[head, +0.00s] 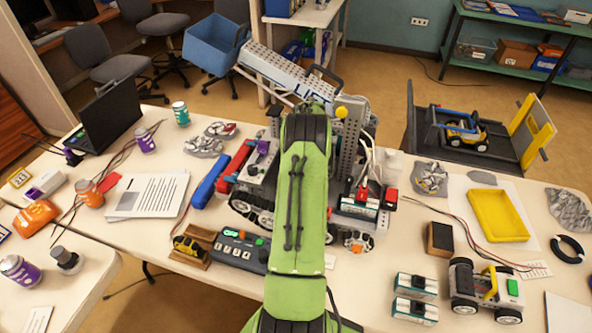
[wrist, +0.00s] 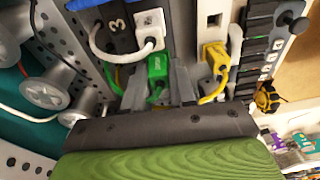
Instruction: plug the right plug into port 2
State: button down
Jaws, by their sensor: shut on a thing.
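In the wrist view, my gripper (wrist: 160,86) has its two grey fingers on either side of a green plug (wrist: 158,66), shut on it. A yellow plug (wrist: 214,55) with a yellow cable is to the right, below a dark square opening (wrist: 213,20) in a white panel. A dark strip (wrist: 116,25) carries the number 3. I cannot see a number 2 or whether the green plug is seated. In the head view my arm hides the gripper.
The tracked robot (head: 352,125) stands on the table behind my arm, with white cables on its right. A control box with buttons (head: 238,248) is left of my arm. A wheeled model (head: 484,290) and a yellow tray (head: 497,215) are at right. Silver posts (wrist: 42,92) are left in the wrist view.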

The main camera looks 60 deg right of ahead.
jog(key=shift+f+b, duration=0.4)
jog(key=shift+f, duration=0.05)
dwell(0.9)
jog(key=c, duration=0.8)
grip_release()
jog(key=shift+c, duration=0.2)
jog(key=shift+r, duration=0.1)
jog(key=shift+r+p, duration=1.95)
jog(key=shift+r, duration=1.05)
jog(key=shift+f, duration=0.1)
